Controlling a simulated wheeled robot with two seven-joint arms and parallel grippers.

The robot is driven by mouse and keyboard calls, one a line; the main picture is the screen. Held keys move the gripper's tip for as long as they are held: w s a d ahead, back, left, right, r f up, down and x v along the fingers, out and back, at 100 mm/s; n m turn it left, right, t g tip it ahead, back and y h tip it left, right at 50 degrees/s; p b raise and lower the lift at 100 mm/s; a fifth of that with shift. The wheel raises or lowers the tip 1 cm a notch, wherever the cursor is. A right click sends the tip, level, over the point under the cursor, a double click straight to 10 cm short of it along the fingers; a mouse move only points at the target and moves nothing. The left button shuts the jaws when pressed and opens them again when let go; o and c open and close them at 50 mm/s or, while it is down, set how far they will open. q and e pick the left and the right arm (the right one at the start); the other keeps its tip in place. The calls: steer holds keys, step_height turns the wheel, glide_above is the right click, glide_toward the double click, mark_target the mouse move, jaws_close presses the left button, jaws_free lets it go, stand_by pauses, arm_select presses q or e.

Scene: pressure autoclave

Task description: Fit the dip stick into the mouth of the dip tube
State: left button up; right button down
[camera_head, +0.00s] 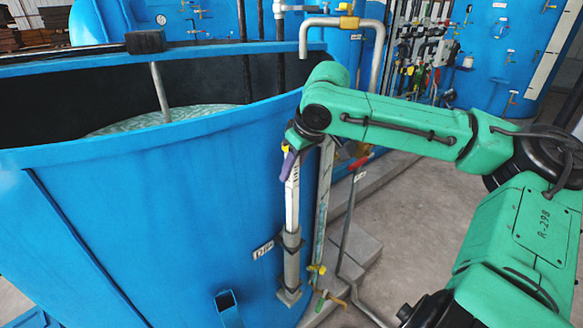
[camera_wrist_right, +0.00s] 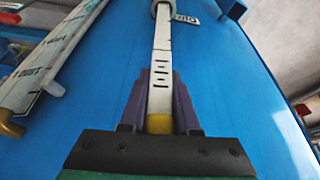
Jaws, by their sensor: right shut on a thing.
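The dip stick (camera_head: 292,203) is a pale flat rod with dark marks and a yellow top end. My right gripper (camera_head: 290,164), with purple fingers, is shut on it near that top end. In the right wrist view the stick (camera_wrist_right: 162,50) runs between the fingers (camera_wrist_right: 160,104) away from me. The dip tube (camera_head: 292,262) is a grey upright pipe fixed to the blue tank's side. The stick is roughly upright and its lower end reaches the tube's mouth, which also shows in the right wrist view (camera_wrist_right: 157,5). The lower tip is hidden. My left gripper is out of view.
The large open blue tank (camera_head: 130,215) fills the left, with liquid inside. A marked gauge strip (camera_head: 322,205) with yellow-handled fittings stands just right of the tube. A bent grey pipe (camera_head: 377,55) rises behind my right arm. Grey blocks (camera_head: 362,247) lie on the floor.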

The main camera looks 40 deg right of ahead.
mark_target(296, 211)
steer(key=shift+f+b, duration=3.05)
steer(key=shift+f, duration=1.9)
steer(key=shift+f+b, duration=2.2)
steer(key=shift+f, duration=0.65)
steer(key=c, duration=0.6)
jaws_free()
steer(key=shift+o, duration=0.2)
steer(key=shift+r, duration=0.15)
steer(key=shift+s+r, duration=0.15)
steer(key=shift+r, duration=0.2)
steer(key=b+v, duration=0.1)
steer(key=v, duration=0.4)
steer(key=shift+r, duration=0.15)
steer(key=p+v, duration=0.1)
steer(key=v, duration=0.7)
steer(key=shift+s+p, duration=0.2)
steer(key=shift+p, duration=0.2)
steer(key=shift+r, duration=0.15)
